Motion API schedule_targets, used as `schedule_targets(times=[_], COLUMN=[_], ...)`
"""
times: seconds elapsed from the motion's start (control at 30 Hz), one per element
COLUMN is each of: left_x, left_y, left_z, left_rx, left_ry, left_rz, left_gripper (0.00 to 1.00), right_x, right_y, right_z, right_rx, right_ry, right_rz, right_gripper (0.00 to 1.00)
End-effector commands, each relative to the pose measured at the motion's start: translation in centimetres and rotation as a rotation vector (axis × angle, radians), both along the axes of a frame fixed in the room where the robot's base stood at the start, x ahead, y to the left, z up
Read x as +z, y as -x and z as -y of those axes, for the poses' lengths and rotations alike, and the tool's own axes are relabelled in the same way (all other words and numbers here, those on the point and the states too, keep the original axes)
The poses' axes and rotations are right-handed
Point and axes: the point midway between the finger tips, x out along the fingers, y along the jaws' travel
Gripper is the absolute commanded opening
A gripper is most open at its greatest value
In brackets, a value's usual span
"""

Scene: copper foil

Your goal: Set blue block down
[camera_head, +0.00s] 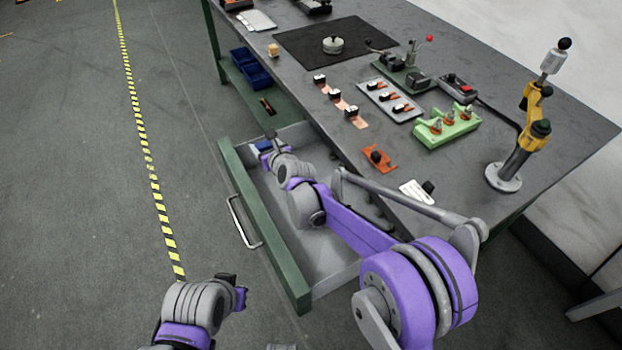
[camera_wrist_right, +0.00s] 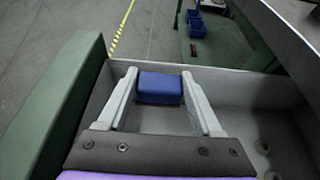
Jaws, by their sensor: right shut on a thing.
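The blue block (camera_wrist_right: 160,88) is between the two pale fingers of my right gripper (camera_wrist_right: 160,78) in the right wrist view. The gripper is shut on it. In the head view the block (camera_head: 262,146) is a small blue patch at my right gripper (camera_head: 266,149), at the far end of the open drawer (camera_head: 264,232). The drawer has a green front and grey inside. I cannot tell whether the block touches the drawer floor. My left gripper (camera_head: 236,287) is at the bottom, outside the drawer; its fingers are not clear.
The grey workbench (camera_head: 455,170) carries an orange part (camera_head: 377,158), a green fixture (camera_head: 447,126) and a yellow-and-black stand (camera_head: 522,140) to the right of the drawer. Blue bins (camera_head: 251,68) sit on a green shelf beyond it. The floor at left is clear.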

Motion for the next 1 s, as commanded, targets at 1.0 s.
schedule_targets(times=[1.0], left_x=[-2.4], left_y=[-0.1], left_z=[0.0], left_rx=[0.000], left_ry=[0.000], left_rz=[-0.008], left_gripper=[0.00], right_x=[-9.9], right_y=[0.0], right_z=[0.1], right_rx=[-0.001], right_ry=[0.001], right_rz=[0.001], right_gripper=[0.11])
